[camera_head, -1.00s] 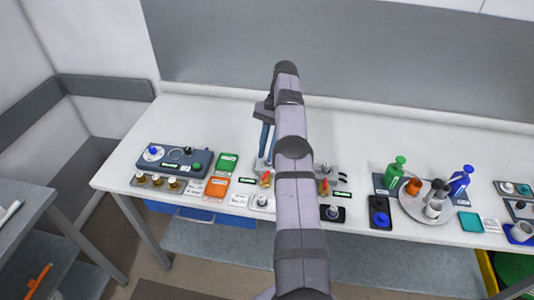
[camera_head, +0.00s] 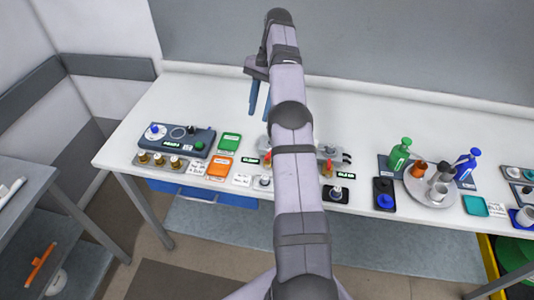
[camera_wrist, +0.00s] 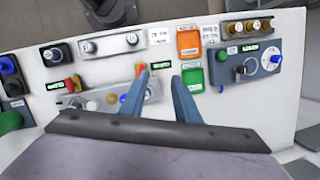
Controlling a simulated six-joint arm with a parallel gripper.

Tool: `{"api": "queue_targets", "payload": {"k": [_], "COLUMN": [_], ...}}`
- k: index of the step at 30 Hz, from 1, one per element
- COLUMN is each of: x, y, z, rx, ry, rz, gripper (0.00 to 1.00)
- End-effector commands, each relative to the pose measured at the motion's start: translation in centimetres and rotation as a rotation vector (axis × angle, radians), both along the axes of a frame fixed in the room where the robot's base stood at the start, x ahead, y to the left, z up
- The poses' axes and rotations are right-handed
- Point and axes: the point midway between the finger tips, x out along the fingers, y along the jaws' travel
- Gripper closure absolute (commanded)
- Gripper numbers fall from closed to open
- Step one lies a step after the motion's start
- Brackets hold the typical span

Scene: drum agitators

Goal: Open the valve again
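My gripper (camera_head: 260,98) is raised above the back of the white table. Its two blue fingers are apart with nothing between them; they also show in the wrist view (camera_wrist: 169,84). A grey fixture (camera_wrist: 110,100) lies under and left of the fingers in the wrist view. It has a red-and-yellow handle (camera_wrist: 73,84) at its left end and another red piece (camera_wrist: 141,70) near the left finger. In the head view, its red-and-yellow handles (camera_head: 327,168) show on both sides of my arm, which hides its middle. I cannot tell which handle is the valve, or its state.
A dark blue panel (camera_head: 175,139) with knobs and a row of brass knobs (camera_head: 158,160) are at the left. Green (camera_head: 229,141) and orange (camera_head: 219,167) trays lie beside them. Bottles stand on a round tray (camera_head: 445,193) at the right. The table's back strip is clear.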

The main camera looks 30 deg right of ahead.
Motion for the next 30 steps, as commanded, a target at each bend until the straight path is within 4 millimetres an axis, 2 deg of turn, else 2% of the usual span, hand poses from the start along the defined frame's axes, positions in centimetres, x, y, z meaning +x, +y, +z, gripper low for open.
{"api": "queue_targets", "payload": {"k": [3,8,11,14,18,21,26,30], "x": [-1.0,-2.9,-4.0,-5.1,-6.6,-6.8,-4.6,-3.6], "y": [2.1,3.5,3.8,3.6,3.0,2.3,0.6,0.1], "z": [1.9,2.1,0.9,-1.1,-5.7,-8.4,-9.1,-9.1], "rx": [-0.01,-0.04,-0.069,-0.103,-0.145,-0.187,-0.255,-0.273], "ry": [0.008,0.039,0.054,0.071,0.102,0.089,0.002,-0.036], "rz": [0.028,0.034,0.024,0.007,-0.015,-0.028,-0.053,-0.069], "gripper": [0.71,0.71,0.71,0.71,0.71,0.71,0.71,0.71]}}
